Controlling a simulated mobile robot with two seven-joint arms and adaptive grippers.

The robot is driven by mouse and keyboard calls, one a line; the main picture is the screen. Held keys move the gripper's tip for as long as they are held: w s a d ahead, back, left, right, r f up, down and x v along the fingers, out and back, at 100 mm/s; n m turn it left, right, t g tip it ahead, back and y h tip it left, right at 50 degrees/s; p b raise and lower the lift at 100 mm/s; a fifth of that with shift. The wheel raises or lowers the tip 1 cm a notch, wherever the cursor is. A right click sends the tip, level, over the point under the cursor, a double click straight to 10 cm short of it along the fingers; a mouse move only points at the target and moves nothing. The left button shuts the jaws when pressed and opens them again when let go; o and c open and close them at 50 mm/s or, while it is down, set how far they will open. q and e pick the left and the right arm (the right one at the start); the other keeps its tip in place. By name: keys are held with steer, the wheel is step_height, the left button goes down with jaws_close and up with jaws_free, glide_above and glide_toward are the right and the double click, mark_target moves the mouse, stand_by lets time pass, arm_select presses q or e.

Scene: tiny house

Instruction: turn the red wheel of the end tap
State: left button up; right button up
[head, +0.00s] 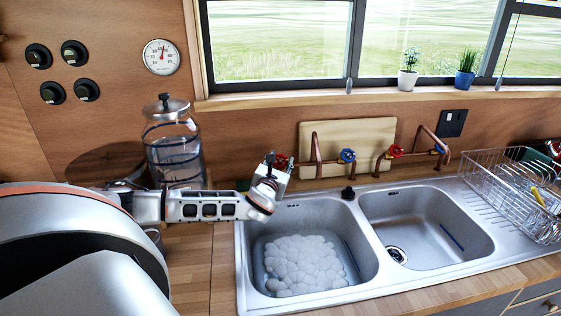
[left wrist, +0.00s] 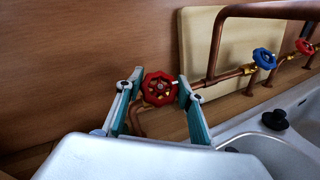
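The red wheel of the end tap (left wrist: 159,88) shows in the left wrist view, on the copper pipe at the left end of the row. In the head view the red wheel (head: 281,160) is partly hidden behind my left gripper (head: 278,168). My left gripper (left wrist: 159,84) is open, with one finger on each side of the wheel. The wheel fills much of the gap between the fingers. I cannot tell whether either finger touches it. My right gripper is in neither view.
To the right are a blue wheel (head: 347,156), another red wheel (head: 396,151) and copper spouts. A cutting board (head: 345,132) leans behind them. A glass jar (head: 173,150) stands left of the taps. The left sink basin (head: 362,262) holds foam; a dish rack (head: 515,190) stands right.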

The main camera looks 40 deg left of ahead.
arm_select(q)
steer(key=o, duration=0.4)
steer(key=v, duration=1.2)
steer(key=shift+d+f, duration=0.1)
steer(key=shift+f, duration=0.05)
stand_by(0.7)
